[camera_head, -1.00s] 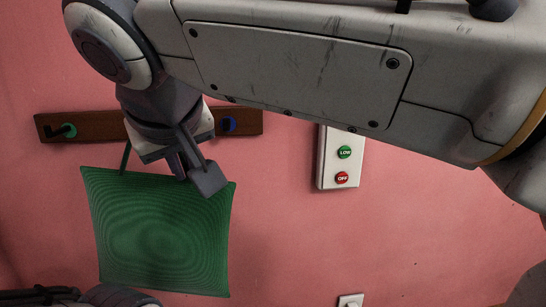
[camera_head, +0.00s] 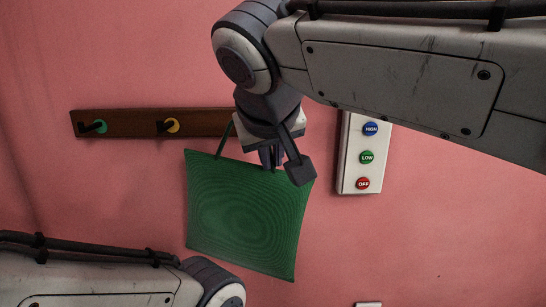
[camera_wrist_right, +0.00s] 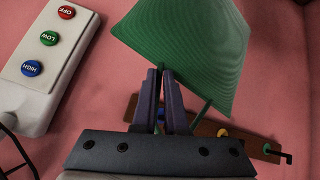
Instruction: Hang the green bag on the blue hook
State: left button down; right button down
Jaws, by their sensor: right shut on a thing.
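The green bag (camera_head: 245,215) hangs slightly tilted from my right gripper (camera_head: 282,165) in the head view. The right gripper is shut on its upper part; a thin strap rises at the bag's upper left. The bag also shows in the right wrist view (camera_wrist_right: 185,50), beyond the closed fingers (camera_wrist_right: 160,85). My left gripper is not in view.
A brown wooden rack (camera_head: 135,123) on the pink wall carries a green hook (camera_head: 98,127) and a yellow hook (camera_head: 170,126). A white button panel (camera_head: 350,165) is just right of the gripper. My left arm (camera_head: 90,280) shows at lower left.

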jog(key=w+f+p, duration=0.1)
jog(key=w, duration=0.5)
jog(key=shift+w+f, duration=0.2)
jog(key=shift+w, duration=0.15)
dwell(0.5)
dwell(0.5)
